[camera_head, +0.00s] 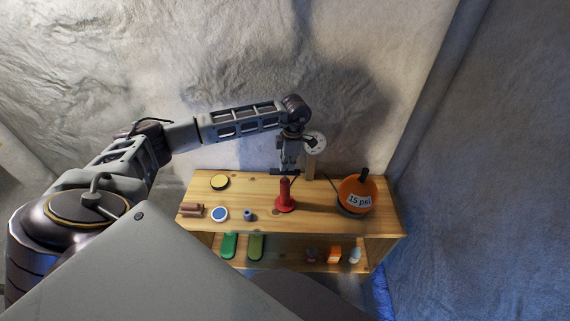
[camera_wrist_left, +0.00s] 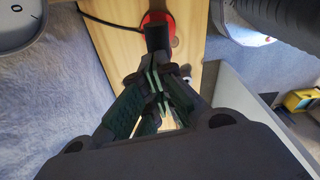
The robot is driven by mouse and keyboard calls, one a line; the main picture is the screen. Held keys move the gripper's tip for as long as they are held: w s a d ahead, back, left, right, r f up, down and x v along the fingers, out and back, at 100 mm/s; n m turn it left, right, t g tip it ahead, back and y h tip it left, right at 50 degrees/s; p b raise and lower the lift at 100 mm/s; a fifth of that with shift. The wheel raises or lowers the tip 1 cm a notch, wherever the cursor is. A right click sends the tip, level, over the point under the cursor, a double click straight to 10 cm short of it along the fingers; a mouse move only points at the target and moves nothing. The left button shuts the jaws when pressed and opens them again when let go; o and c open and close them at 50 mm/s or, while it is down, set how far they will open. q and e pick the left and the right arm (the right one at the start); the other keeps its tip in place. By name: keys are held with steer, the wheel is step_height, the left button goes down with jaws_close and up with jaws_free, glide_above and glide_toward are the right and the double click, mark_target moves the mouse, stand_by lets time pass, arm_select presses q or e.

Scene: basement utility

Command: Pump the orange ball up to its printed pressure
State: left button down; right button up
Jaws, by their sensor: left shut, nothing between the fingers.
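My left gripper (camera_head: 288,163) is shut and empty, just above the pump handle. In the left wrist view the fingertips (camera_wrist_left: 157,75) are close to the black handle (camera_wrist_left: 157,37); contact cannot be told.
The wooden shelf (camera_head: 255,182) also carries a yellow disc (camera_head: 220,181), a blue-and-white disc (camera_head: 219,214), a small blue-grey spool (camera_head: 249,215) and brown pieces (camera_head: 192,210). Green items (camera_head: 229,245) and small bottles stand on the lower level. A wall rises behind.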

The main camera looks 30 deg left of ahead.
arm_select(q)
steer(key=shift+w+d+r, duration=0.25)
steer(key=shift+w+d, duration=0.3)
steer(key=shift+d, duration=0.05)
steer(key=shift+w+d+r, duration=0.25)
steer(key=shift+w+d, duration=0.25)
steer(key=shift+d, duration=0.05)
step_height(320, 180, up, 12)
steer(key=shift+w+d, duration=0.35)
steer(key=shift+d, duration=0.1)
steer(key=shift+a, duration=0.1)
stand_by(0.9)
steer(key=shift+s+a+f+p, duration=0.15)
steer(key=shift+s+a+f, duration=0.05)
steer(key=shift+s+a, duration=0.45)
steer(key=shift+s+a+f+p, duration=0.15)
steer(key=shift+s+a, duration=0.4)
steer(key=shift+a, duration=0.05)
steer(key=shift+f, duration=0.1)
